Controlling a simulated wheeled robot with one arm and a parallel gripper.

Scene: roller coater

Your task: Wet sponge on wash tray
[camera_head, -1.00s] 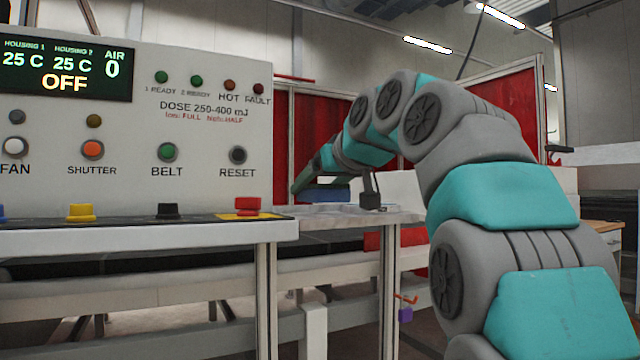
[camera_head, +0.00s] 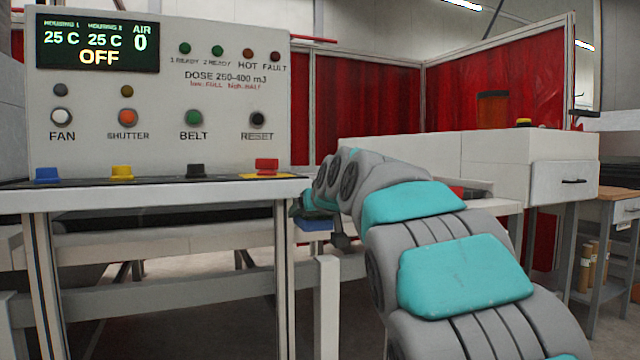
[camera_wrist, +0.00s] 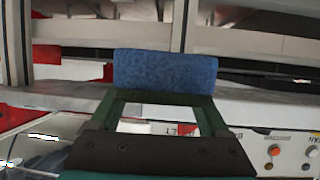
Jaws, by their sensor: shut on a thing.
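The blue sponge (camera_wrist: 165,72) is held across the tips of my gripper (camera_wrist: 163,98) in the wrist view. The fingers are shut on it, with a gap showing between them behind the sponge. In the head view the sponge (camera_head: 314,224) is a small blue block under my gripper (camera_head: 302,212), just right of the panel table's corner and slightly below its top. My own arm hides part of that area. I cannot make out the wash tray in either current view, nor tell whether the sponge is wet.
A control panel (camera_head: 160,95) stands at left. Colored buttons, including a red one (camera_head: 267,165), line its table edge (camera_head: 150,192). A white machine housing (camera_head: 490,160) stands behind my arm. Table legs and rails (camera_head: 327,310) lie close below the gripper. A wooden-topped cart (camera_head: 618,208) is at far right.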

